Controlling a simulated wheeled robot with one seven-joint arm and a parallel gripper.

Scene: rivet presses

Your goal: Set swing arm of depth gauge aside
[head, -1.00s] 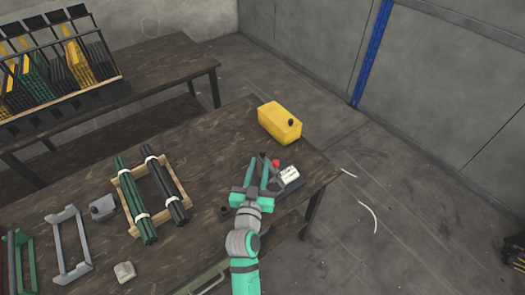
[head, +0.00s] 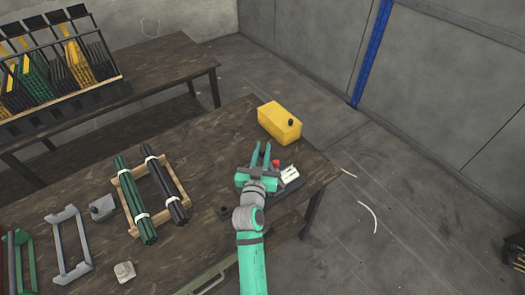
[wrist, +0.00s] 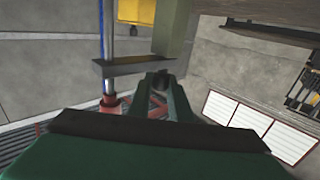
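The depth gauge (head: 291,175) stands near the right end of the front bench, with a dark base, a white label and a red part. My gripper (head: 262,147) is just left of it and above the bench, its two green fingers apart. In the wrist view a silver post (wrist: 108,45) with a red collar rises at the left. A dark flat bar (wrist: 120,68) crosses beside it; I take it for the swing arm. My gripper (wrist: 160,80) shows below it. Whether a finger touches the bar I cannot tell.
A yellow box (head: 279,123) with a black knob stands at the bench's back right corner. A wooden rack (head: 133,200) with green and black rod bundles lies to the left. Bare bench lies between rack and gripper. The bench's right edge is close to the gauge.

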